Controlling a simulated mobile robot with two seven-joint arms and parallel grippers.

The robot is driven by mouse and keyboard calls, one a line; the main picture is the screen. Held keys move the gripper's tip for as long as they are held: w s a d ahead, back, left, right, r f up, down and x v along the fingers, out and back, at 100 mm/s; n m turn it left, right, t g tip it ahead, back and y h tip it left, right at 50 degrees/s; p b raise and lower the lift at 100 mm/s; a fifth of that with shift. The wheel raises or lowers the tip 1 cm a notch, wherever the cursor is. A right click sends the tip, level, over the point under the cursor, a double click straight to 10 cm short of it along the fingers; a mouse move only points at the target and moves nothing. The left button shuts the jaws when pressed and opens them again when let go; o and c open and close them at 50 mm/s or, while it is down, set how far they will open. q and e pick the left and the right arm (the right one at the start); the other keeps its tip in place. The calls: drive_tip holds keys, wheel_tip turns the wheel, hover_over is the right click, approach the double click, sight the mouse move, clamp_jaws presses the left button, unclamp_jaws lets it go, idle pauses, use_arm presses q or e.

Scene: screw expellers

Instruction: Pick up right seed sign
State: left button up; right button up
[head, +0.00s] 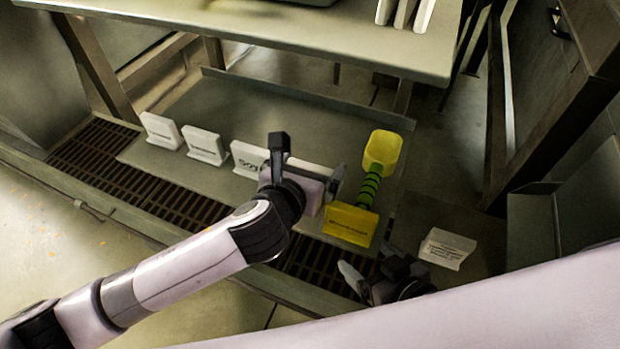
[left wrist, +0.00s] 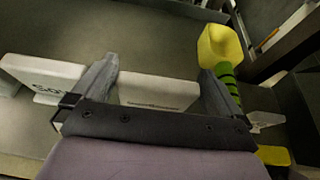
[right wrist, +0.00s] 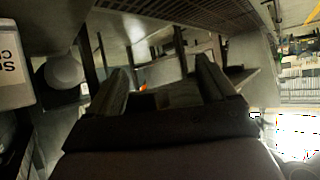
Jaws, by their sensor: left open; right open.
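Several white signs stand in a row on the low metal shelf: one at the far left (head: 160,130), one beside it (head: 204,146), and one with dark "SOY"-like lettering (head: 248,158). Another white sign (left wrist: 155,92) lies between the fingers of my left gripper (left wrist: 160,82) in the left wrist view, with no grip visible. My left gripper (head: 310,168) is open and partly hides that sign in the head view. A yellow sign (head: 350,223) stands to its right, and a white lettered sign (head: 447,248) further right. My right gripper (head: 372,272) is open and empty near the yellow sign.
A tabletop (head: 300,40) overhangs the back of the shelf (head: 230,100). A brown grate (head: 95,150) runs along the front.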

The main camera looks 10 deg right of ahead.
use_arm(q)
drive_tip(key=c, duration=0.7)
drive_tip(key=shift+o, duration=0.2)
drive_tip(key=shift+r, duration=0.1)
